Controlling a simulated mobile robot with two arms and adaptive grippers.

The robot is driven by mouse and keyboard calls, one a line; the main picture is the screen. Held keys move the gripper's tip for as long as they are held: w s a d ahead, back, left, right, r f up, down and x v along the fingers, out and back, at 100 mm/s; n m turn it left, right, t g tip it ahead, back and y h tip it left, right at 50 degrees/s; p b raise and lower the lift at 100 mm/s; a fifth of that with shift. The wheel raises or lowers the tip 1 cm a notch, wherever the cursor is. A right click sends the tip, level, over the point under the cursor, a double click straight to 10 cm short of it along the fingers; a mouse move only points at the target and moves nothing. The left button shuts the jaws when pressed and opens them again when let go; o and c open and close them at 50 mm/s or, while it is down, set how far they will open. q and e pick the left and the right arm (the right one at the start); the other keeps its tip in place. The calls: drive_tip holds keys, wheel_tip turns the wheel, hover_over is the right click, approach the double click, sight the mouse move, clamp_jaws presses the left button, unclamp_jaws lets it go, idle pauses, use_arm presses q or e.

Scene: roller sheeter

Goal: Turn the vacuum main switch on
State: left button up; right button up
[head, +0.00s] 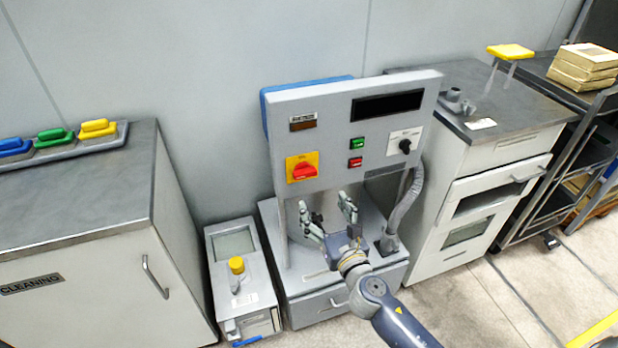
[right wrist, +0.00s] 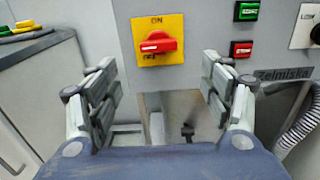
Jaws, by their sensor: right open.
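The main switch, a red rotary handle (head: 304,171), sits on a yellow plate (head: 293,163) on the grey machine's front panel. In the right wrist view the red handle (right wrist: 158,44) lies roughly level, with ON printed above it and OFF below left. My right gripper (head: 323,204) is open and empty. It is below the panel's lower edge in the head view, apart from the switch. In the right wrist view its two fingers (right wrist: 158,64) stand wide apart, with the switch above and between them. My left gripper is not in view.
The panel also has a green button (head: 357,143), a red button (head: 355,162), and a black knob (head: 405,146) on a white plate. A grey hose (head: 405,205) hangs at its right. A cleaning cabinet (head: 90,270) stands left, and a small machine with a yellow knob (head: 236,265) stands beside it.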

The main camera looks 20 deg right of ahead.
sight(306, 175)
drive_tip(key=w, duration=1)
drive_tip(key=shift+w+a+r, duration=0.1)
drive_tip(key=shift+a, duration=0.2)
drive_tip(key=shift+w, duration=0.4)
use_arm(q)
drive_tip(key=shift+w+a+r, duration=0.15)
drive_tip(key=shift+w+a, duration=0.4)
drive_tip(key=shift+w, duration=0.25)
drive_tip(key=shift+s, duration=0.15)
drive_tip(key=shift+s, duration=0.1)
use_arm(e)
drive_tip(key=c, duration=1.1)
